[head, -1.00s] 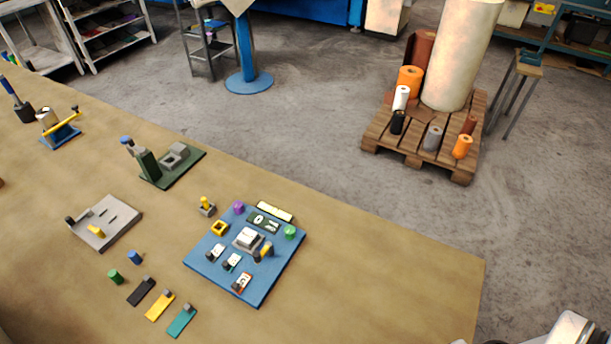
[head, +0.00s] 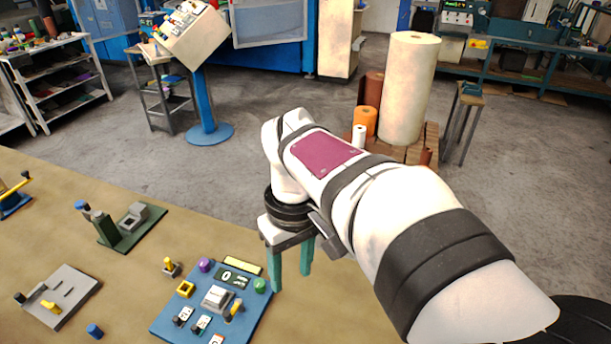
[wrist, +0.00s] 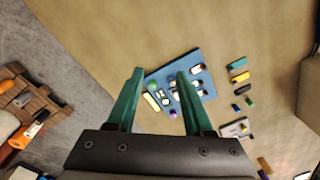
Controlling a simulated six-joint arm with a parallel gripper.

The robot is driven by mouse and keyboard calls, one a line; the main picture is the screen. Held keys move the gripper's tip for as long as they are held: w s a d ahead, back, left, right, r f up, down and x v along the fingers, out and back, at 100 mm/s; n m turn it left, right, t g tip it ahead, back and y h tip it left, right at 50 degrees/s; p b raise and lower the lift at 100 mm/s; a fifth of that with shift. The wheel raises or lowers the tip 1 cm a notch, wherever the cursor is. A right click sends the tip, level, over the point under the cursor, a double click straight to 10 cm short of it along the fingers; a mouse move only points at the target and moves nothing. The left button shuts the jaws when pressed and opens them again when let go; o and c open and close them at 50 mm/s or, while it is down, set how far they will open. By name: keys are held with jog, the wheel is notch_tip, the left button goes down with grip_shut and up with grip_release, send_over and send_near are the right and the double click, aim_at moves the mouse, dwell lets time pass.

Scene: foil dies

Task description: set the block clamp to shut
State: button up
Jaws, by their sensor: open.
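A blue board (head: 165,331) lies at the front of the bench, carrying a pale grey block (head: 216,297) in its middle. A dark lever with a yellow grip (head: 233,309) stands beside that block. A green stand (head: 133,234) with a blue-knobbed upright and a grey block lies farther left. I cannot tell for sure which of these is the block clamp, or its setting. My gripper (head: 291,281) is open and empty, pointing down above the bench to the right of the blue board. In the wrist view my gripper (wrist: 160,73) spreads its green fingers, partly covering the blue board (wrist: 204,80).
A grey slotted plate (head: 74,306) lies left of the board, with a small blue cylinder (head: 95,330) near it. A yellow-topped piece (head: 170,266) stands behind the board. A pallet with rolls (head: 405,95) stands on the floor beyond the bench.

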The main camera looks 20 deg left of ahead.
aim_at(226, 313)
jog(key=s+a+f+n, duration=0.1)
jog(key=a+f+n, duration=0.1)
jog(key=a+n, duration=0.35)
jog(key=s+a+f+n, duration=0.1)
jog(key=a+f+n, duration=0.1)
jog(key=a, duration=0.7)
jog(key=shift+m, duration=0.25)
notch_tip(226, 313, down, 16)
jog(key=shift+s+r, duration=0.1)
jog(key=shift+r, duration=0.15)
grip_shut()
